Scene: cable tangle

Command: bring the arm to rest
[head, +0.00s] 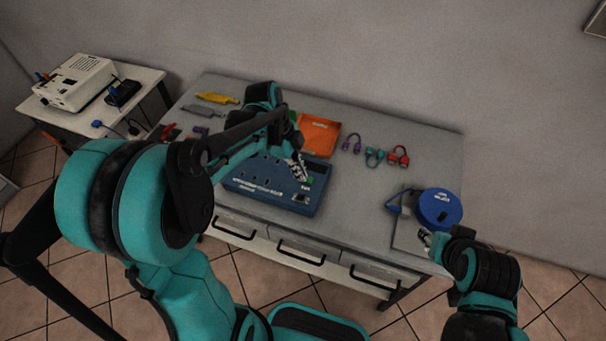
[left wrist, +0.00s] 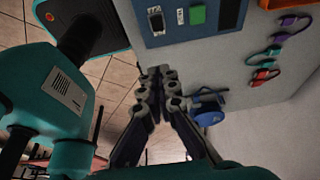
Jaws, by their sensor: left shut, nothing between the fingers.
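My left arm reaches in from the left over the table. Its gripper (head: 298,168) is above the right part of the blue panel box (head: 262,192). In the left wrist view the fingers (left wrist: 158,72) are shut with nothing between them, in front of the blue box (left wrist: 160,38). My right gripper (head: 427,238) is at the table's front right corner, just below the blue cable reel (head: 440,209). It is too small to tell whether its fingers are apart.
The grey table (head: 375,200) has drawers along its front. An orange box (head: 318,136), a purple cable (head: 351,143), teal cable (head: 374,157) and red cable (head: 398,156) lie on it. A yellow item (head: 216,98) lies back left. A side table holds a white device (head: 76,82).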

